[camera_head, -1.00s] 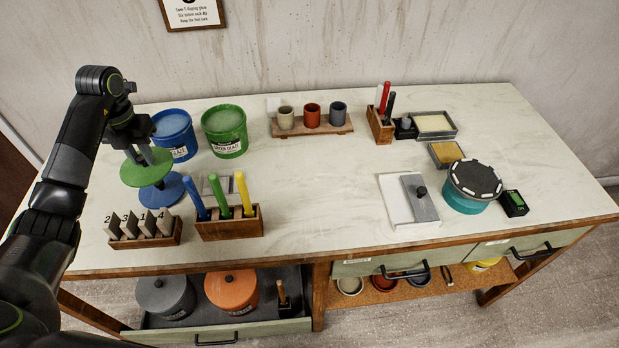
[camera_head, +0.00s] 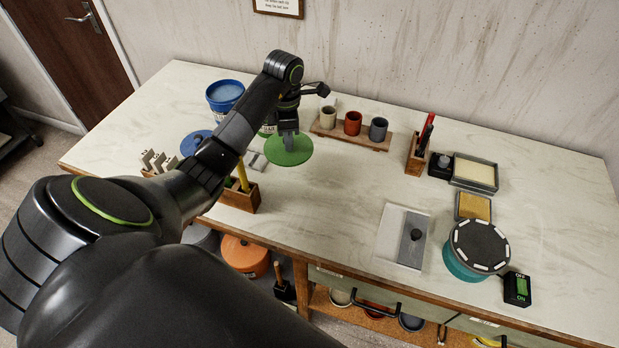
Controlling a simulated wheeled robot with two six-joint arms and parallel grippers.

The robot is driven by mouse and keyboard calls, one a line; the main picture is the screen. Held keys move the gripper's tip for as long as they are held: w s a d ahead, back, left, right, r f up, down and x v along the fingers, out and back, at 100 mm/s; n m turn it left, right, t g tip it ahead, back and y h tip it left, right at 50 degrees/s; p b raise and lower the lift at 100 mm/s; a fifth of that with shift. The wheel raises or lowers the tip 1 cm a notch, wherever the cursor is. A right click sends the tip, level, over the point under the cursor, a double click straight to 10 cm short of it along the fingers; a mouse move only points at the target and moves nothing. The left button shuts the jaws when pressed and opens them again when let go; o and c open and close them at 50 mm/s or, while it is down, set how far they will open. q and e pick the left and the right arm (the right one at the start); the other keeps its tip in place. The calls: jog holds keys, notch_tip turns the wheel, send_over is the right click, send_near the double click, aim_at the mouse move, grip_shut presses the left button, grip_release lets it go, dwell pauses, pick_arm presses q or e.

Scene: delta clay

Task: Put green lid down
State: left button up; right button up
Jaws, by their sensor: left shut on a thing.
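The green lid (camera_head: 289,153) is a flat round disc in the middle left of the table. My left gripper (camera_head: 288,138) is shut on its top from above. The lid looks level and at or just above the tabletop; I cannot tell whether it touches. My right gripper is not in view.
A wooden stand with three cups (camera_head: 352,138) is just behind and right of the lid. A tool block (camera_head: 238,197) stands in front of it. A white board (camera_head: 389,236) and a turntable (camera_head: 478,247) are at the right. The table between is clear.

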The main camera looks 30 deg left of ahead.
aim_at(308, 158)
pick_arm(q)
jog(key=d+m, duration=0.1)
jog(key=m, duration=0.1)
jog(key=d+m+p, duration=0.1)
jog(key=d+m, duration=0.1)
jog(key=m, duration=0.1)
jog(key=d+m+p, duration=0.1)
jog(key=d+m, duration=0.1)
jog(key=m, duration=0.1)
jog(key=shift+s+d+r, duration=0.15)
jog(key=shift+s, duration=0.05)
jog(key=shift+s+d+m+p, duration=0.1)
jog(key=shift+d+m+p, duration=0.35)
jog(key=shift+m, duration=0.45)
notch_tip(308, 158, down, 6)
jog(key=b, duration=0.5)
jog(key=shift+d+r, duration=0.1)
notch_tip(308, 158, down, 3)
jog(key=shift+r+b, duration=0.2)
jog(key=shift+b, duration=0.55)
jog(key=shift+f+p, duration=0.4)
jog(key=shift+p, duration=0.15)
jog(key=shift+f, duration=0.45)
jog(key=shift+f, duration=0.1)
